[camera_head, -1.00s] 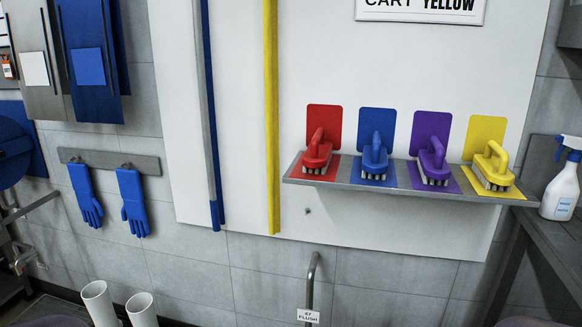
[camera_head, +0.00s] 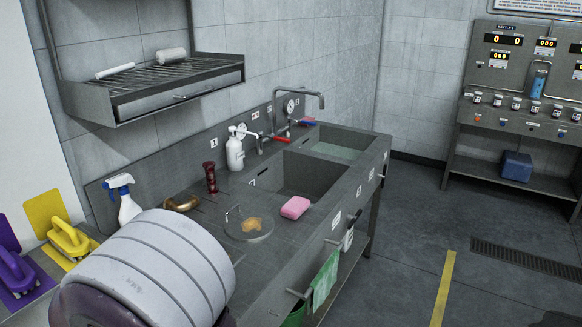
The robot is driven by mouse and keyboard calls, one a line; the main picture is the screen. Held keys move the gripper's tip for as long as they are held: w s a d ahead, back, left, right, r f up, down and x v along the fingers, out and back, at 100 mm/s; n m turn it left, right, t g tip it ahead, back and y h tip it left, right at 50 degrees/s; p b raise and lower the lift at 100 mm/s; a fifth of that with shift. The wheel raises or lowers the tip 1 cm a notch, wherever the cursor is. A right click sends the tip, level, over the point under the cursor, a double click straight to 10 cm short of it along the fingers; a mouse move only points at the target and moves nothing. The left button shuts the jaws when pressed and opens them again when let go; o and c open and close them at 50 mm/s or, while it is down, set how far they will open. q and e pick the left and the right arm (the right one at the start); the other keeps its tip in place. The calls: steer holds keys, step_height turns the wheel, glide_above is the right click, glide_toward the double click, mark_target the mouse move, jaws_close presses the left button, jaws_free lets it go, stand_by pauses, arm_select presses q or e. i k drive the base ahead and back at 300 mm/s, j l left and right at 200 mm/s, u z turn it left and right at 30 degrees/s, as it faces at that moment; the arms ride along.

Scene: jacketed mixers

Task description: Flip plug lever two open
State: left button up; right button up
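A grey steel sink unit (camera_head: 275,250) with two basins runs along the wall in the middle. The near basin (camera_head: 300,175) is empty, apart from what its walls hide. The far basin (camera_head: 340,150) looks to hold water. The front face carries small white labels (camera_head: 337,219), too small to read. A small dark fitting (camera_head: 381,176) sticks out near the far end of that face; I cannot tell whether it is a plug lever or how it is set. A large pale link of my own arm fills the lower left. Neither gripper shows.
A pink sponge (camera_head: 295,207), a white pump bottle (camera_head: 235,152), a spray bottle (camera_head: 124,199) and a dark red handle-shaped item (camera_head: 210,177) stand on the unit. A green cloth (camera_head: 325,281) hangs in front. A control bench (camera_head: 520,120) stands far right. The floor between is clear.

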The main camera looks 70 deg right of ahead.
mark_target(383, 176)
steer(key=z, duration=3)
steer(key=i+l, duration=0.3)
steer(key=i, duration=0.35)
steer(key=i+l+u, duration=0.1)
steer(key=i+l, duration=0.25)
steer(key=i, duration=0.25)
steer(key=i+l+u, duration=0.1)
steer(key=i+l, duration=0.25)
steer(key=i, duration=0.3)
steer(key=i+l, duration=0.4)
steer(key=i, duration=0.2)
steer(key=i+l+u, duration=0.1)
steer(key=i+l, duration=0.3)
steer(key=i, duration=0.2)
